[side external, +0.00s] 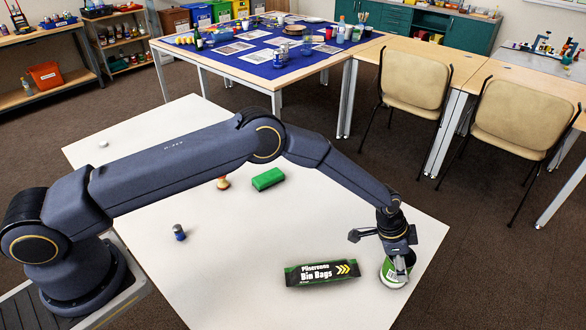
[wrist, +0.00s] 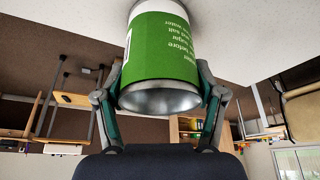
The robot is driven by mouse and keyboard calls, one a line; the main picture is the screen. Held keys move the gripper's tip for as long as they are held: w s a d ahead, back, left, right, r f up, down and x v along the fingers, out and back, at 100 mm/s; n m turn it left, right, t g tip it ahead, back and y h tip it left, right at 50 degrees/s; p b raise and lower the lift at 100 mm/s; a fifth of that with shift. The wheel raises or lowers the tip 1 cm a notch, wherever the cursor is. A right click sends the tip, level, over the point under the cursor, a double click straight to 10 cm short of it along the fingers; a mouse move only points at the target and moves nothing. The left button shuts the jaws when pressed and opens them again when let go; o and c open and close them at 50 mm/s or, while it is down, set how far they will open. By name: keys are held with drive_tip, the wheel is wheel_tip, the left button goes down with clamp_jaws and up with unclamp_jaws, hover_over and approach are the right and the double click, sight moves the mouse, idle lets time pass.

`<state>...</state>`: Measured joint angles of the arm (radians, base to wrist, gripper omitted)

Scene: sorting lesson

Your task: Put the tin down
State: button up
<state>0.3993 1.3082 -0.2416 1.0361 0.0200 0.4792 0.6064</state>
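The tin (side external: 390,276) is a metal can with a green and white label, near the right front edge of the white table (side external: 340,215). My gripper (side external: 399,262) is around its upper part. In the wrist view the tin (wrist: 165,50) fills the space between the two fingers of my gripper (wrist: 159,78), one against each side. Its bare metal end faces the camera, and the label's print appears upside down. The tin looks upright; I cannot tell whether its base touches the table.
A black and green bin bags pack (side external: 321,273) lies just left of the tin. A green block (side external: 268,179), an apple core (side external: 223,183), a small battery-like cylinder (side external: 179,232) and a small whitish item (side external: 103,143) lie farther away.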

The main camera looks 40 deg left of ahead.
drive_tip(key=o, duration=0.4)
